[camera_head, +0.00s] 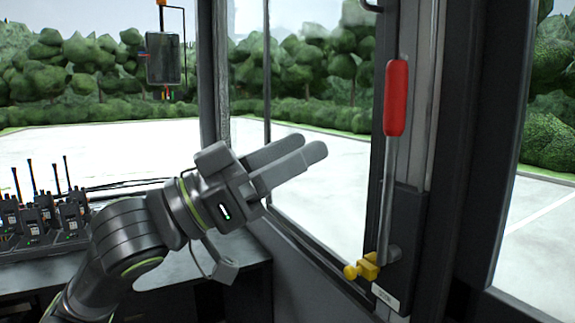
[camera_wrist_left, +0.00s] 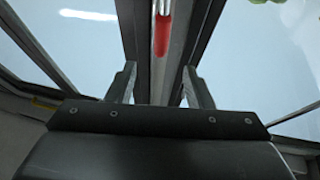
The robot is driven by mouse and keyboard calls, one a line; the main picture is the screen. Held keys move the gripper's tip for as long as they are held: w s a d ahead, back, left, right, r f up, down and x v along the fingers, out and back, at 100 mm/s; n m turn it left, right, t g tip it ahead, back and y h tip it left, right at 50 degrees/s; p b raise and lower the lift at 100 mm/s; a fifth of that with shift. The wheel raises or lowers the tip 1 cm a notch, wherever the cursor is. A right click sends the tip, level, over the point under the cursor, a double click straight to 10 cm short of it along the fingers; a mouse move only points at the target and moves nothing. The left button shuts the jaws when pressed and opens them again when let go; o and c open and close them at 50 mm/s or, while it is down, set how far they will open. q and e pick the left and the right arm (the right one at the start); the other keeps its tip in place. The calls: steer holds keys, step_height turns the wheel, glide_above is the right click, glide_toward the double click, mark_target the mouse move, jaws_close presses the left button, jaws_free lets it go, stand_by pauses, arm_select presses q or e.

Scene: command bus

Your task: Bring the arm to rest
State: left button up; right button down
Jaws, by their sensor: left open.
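My left gripper (camera_head: 305,160) reaches in from the lower left in the head view and points to the upper right. It is open and holds nothing. In the left wrist view its two fingers (camera_wrist_left: 157,85) stand apart, with a window post behind the gap. A lever with a red grip (camera_head: 395,98) stands upright on the post at the right, apart from the fingers. The red grip also shows in the left wrist view (camera_wrist_left: 162,35), beyond the fingertips. My right gripper is in neither view.
A yellow latch piece (camera_head: 362,268) sits at the lever's foot. Several radios stand in a dark rack (camera_head: 40,243) on the counter at the left. A small screen (camera_head: 163,58) hangs by the window. Window frames and glass lie behind the gripper.

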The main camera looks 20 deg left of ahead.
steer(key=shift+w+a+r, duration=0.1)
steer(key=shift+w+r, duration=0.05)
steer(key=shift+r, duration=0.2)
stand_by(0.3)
